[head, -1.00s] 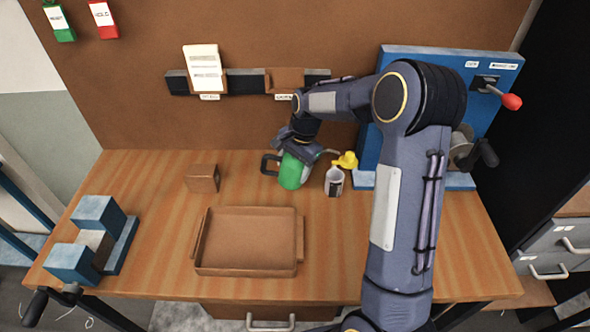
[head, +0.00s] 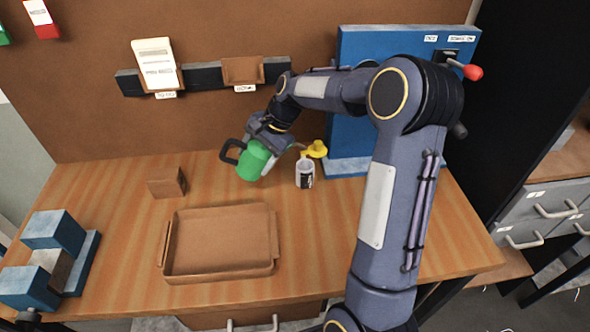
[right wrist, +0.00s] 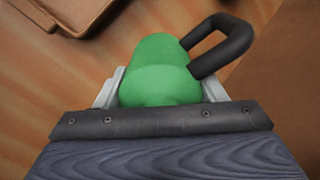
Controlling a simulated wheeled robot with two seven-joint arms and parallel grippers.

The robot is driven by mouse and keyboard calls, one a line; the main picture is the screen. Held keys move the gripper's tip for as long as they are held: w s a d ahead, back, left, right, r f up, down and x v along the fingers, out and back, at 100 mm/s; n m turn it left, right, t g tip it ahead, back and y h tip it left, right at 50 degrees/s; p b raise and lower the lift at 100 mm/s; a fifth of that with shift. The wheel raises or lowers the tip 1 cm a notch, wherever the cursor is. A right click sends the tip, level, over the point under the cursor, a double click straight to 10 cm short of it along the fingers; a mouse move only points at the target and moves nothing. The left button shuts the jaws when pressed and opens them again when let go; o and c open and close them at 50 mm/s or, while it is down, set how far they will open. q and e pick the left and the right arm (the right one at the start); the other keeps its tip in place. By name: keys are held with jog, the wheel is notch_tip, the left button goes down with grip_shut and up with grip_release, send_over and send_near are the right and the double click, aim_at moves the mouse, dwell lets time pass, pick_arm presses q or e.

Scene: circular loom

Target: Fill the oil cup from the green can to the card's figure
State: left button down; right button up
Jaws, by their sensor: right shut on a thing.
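My right gripper (head: 268,130) is shut on the green can (head: 253,161), which has a dark handle on its left. The can is tilted, with its thin spout toward the right. In the right wrist view the green can (right wrist: 160,75) sits between the fingers. The small white cup (head: 304,175) with a dark marking stands on the table just right of the can. I cannot tell its oil level or whether oil is flowing. The card (head: 156,64) hangs on the wall rail; its writing is too small to read. My left gripper is out of view.
A yellow piece (head: 315,149) shows just behind the cup. A blue machine (head: 372,110) with a red-knobbed lever stands at the back right. A brown tray (head: 220,272), a brown block (head: 167,182) and a blue stand (head: 52,230) occupy the table's left and front.

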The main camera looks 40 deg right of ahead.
aim_at(257, 145)
jog(key=shift+d+r+t+y+b, duration=0.2)
jog(key=shift+r+t+y+b, duration=0.5)
jog(key=shift+r+y+b, duration=0.6)
jog(key=shift+r, duration=0.5)
dwell(0.6)
jog(key=shift+a+f+p, duration=0.15)
jog(key=shift+p, duration=0.75)
jog(key=shift+f+h+p, duration=0.4)
jog(key=shift+f+h, duration=0.05)
jog(key=shift+h, duration=0.05)
jog(key=shift+f+g, duration=0.2)
jog(key=shift+g, duration=0.1)
